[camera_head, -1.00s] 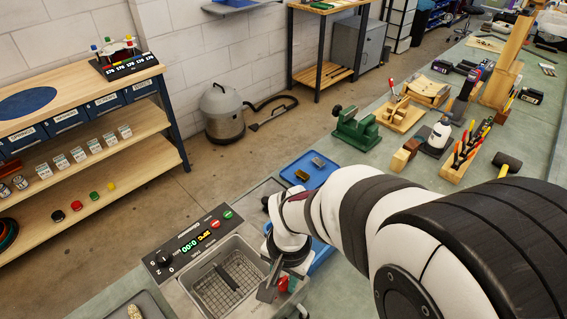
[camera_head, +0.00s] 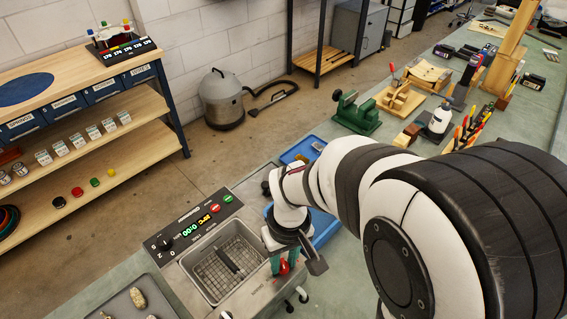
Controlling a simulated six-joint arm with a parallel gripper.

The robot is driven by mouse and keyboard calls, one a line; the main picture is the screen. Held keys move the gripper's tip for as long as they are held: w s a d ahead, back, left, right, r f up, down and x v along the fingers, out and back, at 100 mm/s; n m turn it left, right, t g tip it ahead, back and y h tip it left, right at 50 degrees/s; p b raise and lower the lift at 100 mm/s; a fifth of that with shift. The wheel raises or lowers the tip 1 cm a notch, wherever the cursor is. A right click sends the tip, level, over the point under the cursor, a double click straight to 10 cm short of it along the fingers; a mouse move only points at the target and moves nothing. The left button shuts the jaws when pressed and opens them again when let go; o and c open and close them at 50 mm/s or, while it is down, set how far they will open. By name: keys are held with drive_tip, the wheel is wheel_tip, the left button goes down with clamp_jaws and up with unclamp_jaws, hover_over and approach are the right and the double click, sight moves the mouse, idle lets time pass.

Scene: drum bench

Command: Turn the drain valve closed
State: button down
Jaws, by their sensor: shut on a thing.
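The drain valve's red handle (camera_head: 284,267) shows at the front right of the steel tank (camera_head: 188,267), low between my fingers. My gripper (camera_head: 285,264) points down at it, one teal finger on each side, and is shut on the handle. The fingers and wrist hide part of the handle, and its exact angle cannot be told. A wire basket (camera_head: 240,248) with a dark object (camera_head: 228,260) sits inside the tank. The control panel (camera_head: 193,226) behind the basin has a lit green display.
A blue tray (camera_head: 303,150) lies behind my wrist. A grey tray (camera_head: 165,305) with several lumpy pieces is at the front left.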

drive_tip(key=n, duration=0.6)
drive_tip(key=shift+n, duration=0.4)
idle(0.4)
drive_tip(key=c, duration=0.6)
unclamp_jaws()
drive_tip(key=r, duration=1)
drive_tip(key=w+r, duration=0.1)
drive_tip(key=r, duration=0.4)
drive_tip(key=shift+d+r, duration=0.25)
drive_tip(key=shift+r, duration=0.1)
